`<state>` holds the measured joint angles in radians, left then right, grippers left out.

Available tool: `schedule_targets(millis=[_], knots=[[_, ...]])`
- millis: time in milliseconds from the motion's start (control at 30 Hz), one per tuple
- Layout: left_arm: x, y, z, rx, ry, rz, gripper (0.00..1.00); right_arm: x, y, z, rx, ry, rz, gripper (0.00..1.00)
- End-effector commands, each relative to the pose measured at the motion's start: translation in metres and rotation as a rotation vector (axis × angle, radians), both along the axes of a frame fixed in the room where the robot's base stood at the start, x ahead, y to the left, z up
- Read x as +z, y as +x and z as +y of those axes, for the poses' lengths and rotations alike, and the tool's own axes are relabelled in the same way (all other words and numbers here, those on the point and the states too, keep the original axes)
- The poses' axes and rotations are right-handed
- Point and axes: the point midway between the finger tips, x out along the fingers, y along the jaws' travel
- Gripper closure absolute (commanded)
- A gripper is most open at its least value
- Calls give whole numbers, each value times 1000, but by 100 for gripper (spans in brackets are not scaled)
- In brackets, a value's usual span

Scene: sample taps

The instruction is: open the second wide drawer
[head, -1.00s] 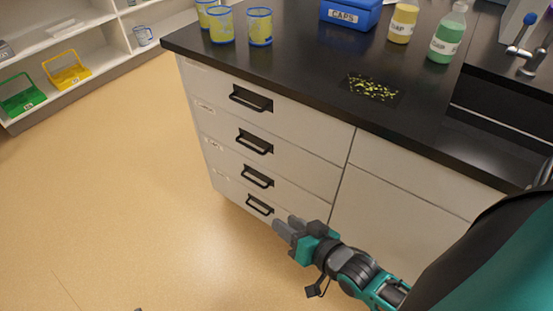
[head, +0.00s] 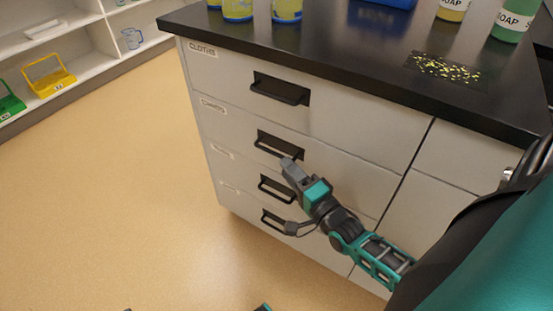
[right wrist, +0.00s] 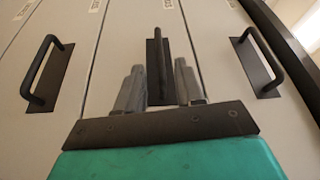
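The second wide drawer (head: 340,165) is a pale front, second from the top in a stack, and it looks closed. Its black bar handle (head: 279,146) shows in the head view and also in the middle of the right wrist view (right wrist: 160,60). My right gripper (head: 290,168) is at this handle, its tips overlapping the handle's right end in the head view. In the right wrist view its two grey fingers (right wrist: 158,88) are apart, one on each side of the handle bar. I cannot tell whether they touch it.
The top drawer's handle (head: 281,88) and the third drawer's handle (head: 276,188) lie close above and below. A black countertop (head: 350,45) overhangs the drawers and carries cups and soap bottles. Open floor (head: 110,190) lies to the left.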

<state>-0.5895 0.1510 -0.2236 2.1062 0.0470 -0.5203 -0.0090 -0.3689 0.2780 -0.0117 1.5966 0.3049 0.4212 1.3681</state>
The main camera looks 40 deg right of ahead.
Motion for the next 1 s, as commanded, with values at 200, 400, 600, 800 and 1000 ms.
schedule_targets(millis=[200, 400, 600, 800, 1000], knots=[[-9, 0, -3, -3, -4, 10, 57, 2, 40, 1, -1, 1, -2, 63], [-4, 4, -6, -2, -16, -5, 57, 3, 57, 1, 0, 0, 1, 63], [-2, 5, -7, -3, -17, -6, 57, 4, 59, 1, 1, 0, 2, 63], [-3, 4, -7, -4, -15, -3, 57, 4, 59, 1, 1, 0, 2, 71], [-5, 4, -6, -3, -14, -1, 57, 4, 59, 1, 1, 0, 1, 90]])
